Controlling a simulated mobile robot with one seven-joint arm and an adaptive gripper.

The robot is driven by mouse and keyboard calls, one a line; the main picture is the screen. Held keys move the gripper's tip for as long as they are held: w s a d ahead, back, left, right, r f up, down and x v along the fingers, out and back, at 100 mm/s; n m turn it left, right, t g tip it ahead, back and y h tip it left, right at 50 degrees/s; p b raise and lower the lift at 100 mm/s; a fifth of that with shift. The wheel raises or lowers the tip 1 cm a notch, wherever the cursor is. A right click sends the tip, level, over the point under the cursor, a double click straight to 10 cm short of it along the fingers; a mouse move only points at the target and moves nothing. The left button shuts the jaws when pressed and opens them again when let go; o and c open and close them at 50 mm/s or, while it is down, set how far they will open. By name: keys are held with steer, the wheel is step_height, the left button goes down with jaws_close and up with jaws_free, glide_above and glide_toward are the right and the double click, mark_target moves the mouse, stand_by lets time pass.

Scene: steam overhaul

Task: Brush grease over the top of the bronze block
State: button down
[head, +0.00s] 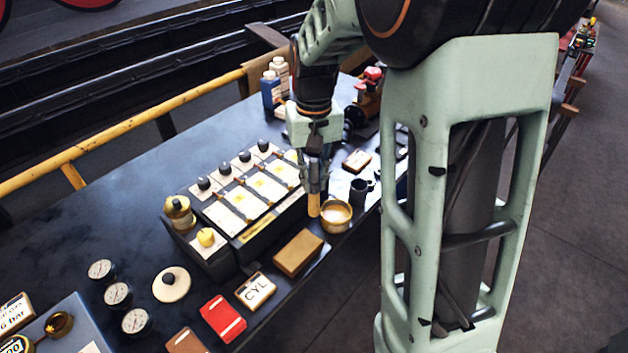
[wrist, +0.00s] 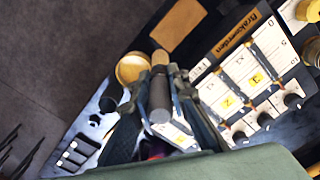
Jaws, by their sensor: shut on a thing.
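The bronze block (head: 299,252) lies flat on the dark bench, in front of the box with white panels. It also shows at the top of the wrist view (wrist: 178,25). My gripper (head: 314,178) points down and is shut on an upright brush (head: 314,205), whose pale tan lower part sticks out below the fingers. In the wrist view the brush (wrist: 159,95) is a grey cylinder between the fingers. A round pot (head: 336,218) with pale contents, seemingly grease, stands just right of the brush. The brush is apart from the block; whether it touches the pot is unclear.
A black box with white panels and knobs (head: 245,200) stands close left of my gripper. A dark mug (head: 360,190) is behind the pot. A CYL tin (head: 256,291), a red tin (head: 223,319) and gauges (head: 117,294) lie nearer. The bench edge is close right of the block.

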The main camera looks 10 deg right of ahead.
steer(key=shift+a+r, duration=0.1)
steer(key=shift+a, duration=0.2)
